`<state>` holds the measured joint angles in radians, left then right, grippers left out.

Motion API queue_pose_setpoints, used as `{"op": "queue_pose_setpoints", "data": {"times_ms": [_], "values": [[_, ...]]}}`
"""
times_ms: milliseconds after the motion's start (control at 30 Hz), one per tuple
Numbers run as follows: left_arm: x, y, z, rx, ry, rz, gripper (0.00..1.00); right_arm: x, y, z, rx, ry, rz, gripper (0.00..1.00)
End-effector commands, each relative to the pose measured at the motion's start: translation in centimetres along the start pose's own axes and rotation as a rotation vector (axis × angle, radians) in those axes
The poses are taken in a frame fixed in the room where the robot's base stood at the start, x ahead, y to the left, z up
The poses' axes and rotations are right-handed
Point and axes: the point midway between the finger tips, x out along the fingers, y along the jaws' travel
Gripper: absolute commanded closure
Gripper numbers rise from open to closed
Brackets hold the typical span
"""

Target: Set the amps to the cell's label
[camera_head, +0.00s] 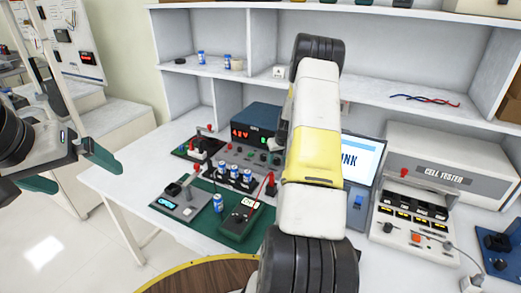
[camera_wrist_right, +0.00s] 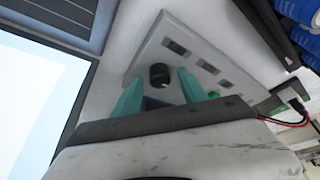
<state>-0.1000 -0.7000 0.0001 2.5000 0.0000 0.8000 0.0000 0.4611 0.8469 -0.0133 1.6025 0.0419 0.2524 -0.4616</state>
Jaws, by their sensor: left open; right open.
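My right gripper (camera_wrist_right: 160,85) is open in the right wrist view, its teal fingers on either side of a black knob (camera_wrist_right: 160,76); I cannot tell whether they touch it. The knob stands on a pale panel (camera_wrist_right: 143,68) with several dark squares. In the head view my right arm hides that gripper. A dark blue unit (camera_head: 258,115) with a red display stands behind it. My left gripper (camera_head: 88,180) is open and empty at the left.
A meter (camera_head: 240,215) with a red lead lies on the green mat (camera_head: 180,228). A screen (camera_head: 364,156) stands right of my arm. Further right are a cell tester (camera_head: 445,162) and its white panel (camera_head: 415,240). Shelves line the back.

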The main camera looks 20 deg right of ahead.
Motion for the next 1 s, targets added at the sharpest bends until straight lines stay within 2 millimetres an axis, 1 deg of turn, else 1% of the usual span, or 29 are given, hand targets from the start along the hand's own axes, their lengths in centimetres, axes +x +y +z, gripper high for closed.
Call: {"op": "queue_pose_setpoints", "data": {"times_ms": [200, 367, 400, 467, 767, 1000], "values": [[0.00, 0.00, 0.00, 0.000, 0.000, 0.000, 0.00, 0.02, -0.01, -0.01, 0.000, 0.000, 0.000, 0.50], [0.00, 0.00, 0.00, 0.000, 0.000, 0.000, 0.00, 0.00, -0.01, -0.01, 0.000, 0.000, 0.000, 0.81], [0.00, 0.00, 0.00, 0.000, 0.000, 0.000, 0.00, 0.00, -0.01, -0.01, 0.000, 0.000, 0.000, 0.89], [0.00, 0.00, 0.00, 0.000, 0.000, 0.000, 0.00, -0.01, 0.00, -0.01, 0.000, 0.000, 0.000, 1.00], [0.00, 0.00, 0.00, 0.000, 0.000, 0.000, 0.00, -0.03, -0.02, -0.02, 0.018, 0.000, 0.009, 1.00], [0.00, 0.00, 0.00, 0.000, 0.000, 0.000, 0.00, -0.02, -0.23, -0.03, 0.118, -0.003, 0.051, 1.00]]}}
